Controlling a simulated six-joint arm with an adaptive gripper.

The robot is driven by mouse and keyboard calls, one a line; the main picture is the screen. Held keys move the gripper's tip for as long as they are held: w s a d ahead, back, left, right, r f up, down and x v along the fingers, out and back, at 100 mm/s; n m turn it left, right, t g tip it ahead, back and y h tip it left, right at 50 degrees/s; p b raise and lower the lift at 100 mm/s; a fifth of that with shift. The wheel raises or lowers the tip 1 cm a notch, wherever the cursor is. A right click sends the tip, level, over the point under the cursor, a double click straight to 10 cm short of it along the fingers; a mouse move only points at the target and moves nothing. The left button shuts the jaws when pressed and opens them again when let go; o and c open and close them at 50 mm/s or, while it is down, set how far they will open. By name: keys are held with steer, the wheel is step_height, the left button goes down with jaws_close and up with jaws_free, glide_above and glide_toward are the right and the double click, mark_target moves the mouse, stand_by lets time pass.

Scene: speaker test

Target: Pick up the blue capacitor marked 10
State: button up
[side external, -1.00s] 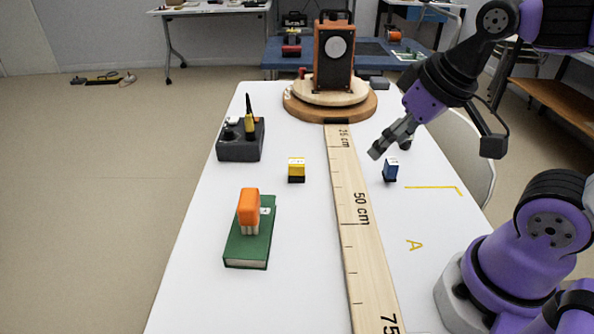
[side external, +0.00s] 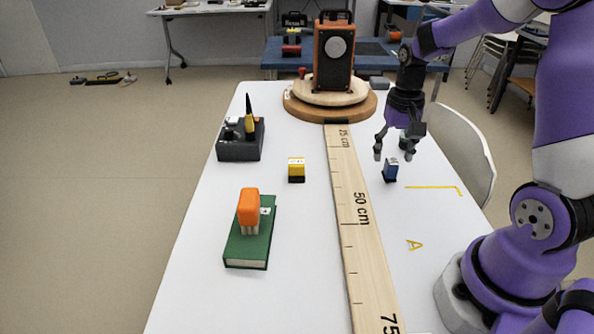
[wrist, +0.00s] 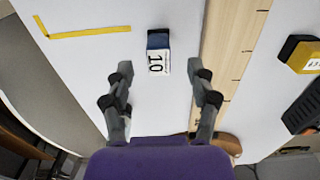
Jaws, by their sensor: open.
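The blue capacitor (side external: 390,170) stands on the white table, right of the wooden ruler in the side view. In the wrist view the capacitor (wrist: 158,40) shows its white label reading 10, beyond the fingertips and roughly centred between them. My gripper (side external: 393,154) is open and points down, just behind and above the capacitor in the side view. In the wrist view my gripper (wrist: 162,70) has its two fingers spread wide with nothing between them. I see no contact with the capacitor.
The wooden ruler (side external: 356,215) runs along the table beside the capacitor. A yellow capacitor (side external: 296,169), a green book (side external: 247,245) with an orange part (side external: 248,207), and a grey tool holder (side external: 240,148) are to the left. An orange speaker (side external: 333,57) stands at the back.

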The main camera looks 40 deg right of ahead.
mark_target(393, 161)
step_height(393, 161, down, 5)
steer(key=shift+s+f, duration=0.1)
steer(key=shift+f, duration=0.1)
jaws_close()
steer(key=shift+r, duration=0.1)
